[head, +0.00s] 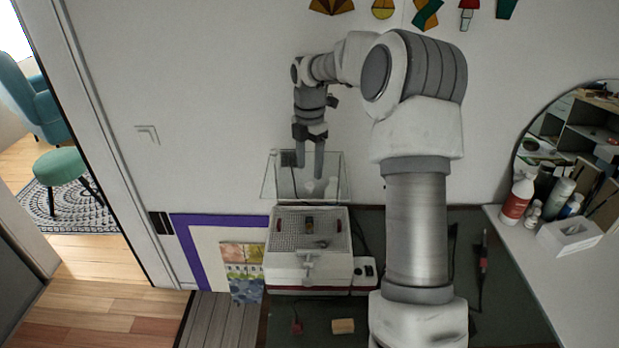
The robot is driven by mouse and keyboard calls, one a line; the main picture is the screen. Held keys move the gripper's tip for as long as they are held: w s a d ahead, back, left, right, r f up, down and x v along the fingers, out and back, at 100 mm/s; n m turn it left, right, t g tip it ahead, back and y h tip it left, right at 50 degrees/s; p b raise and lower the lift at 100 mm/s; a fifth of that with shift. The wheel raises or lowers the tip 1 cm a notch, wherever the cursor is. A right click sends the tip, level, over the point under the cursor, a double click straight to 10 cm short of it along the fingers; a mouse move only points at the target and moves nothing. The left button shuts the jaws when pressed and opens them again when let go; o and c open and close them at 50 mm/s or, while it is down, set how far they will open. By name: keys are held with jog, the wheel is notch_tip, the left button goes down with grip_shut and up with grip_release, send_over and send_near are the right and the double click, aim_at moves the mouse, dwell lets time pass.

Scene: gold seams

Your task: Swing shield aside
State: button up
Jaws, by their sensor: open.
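A clear shield (338,186) with thin visible edges stands at the back of a white boxy machine (292,266), near the wall. The machine's top is a grey grid (285,226) with a few small items on it. My gripper (309,176) hangs down from my arm, with its two fingers apart and pointing down. In the picture the fingers overlap the shield's upper part. I cannot tell whether they touch it or stand in front of or behind it. Nothing shows between the fingers.
A dark table mat (350,309) carries a tan block (342,326) and a soldering-iron-like tool (483,262). Bottles (518,198) and a white box (570,235) stand on the right shelf by a round mirror. Framed sheets (205,245) lean left of the machine.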

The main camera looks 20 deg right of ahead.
aim_at(309, 184)
jog(key=shift+f, duration=2.4)
grip_shut()
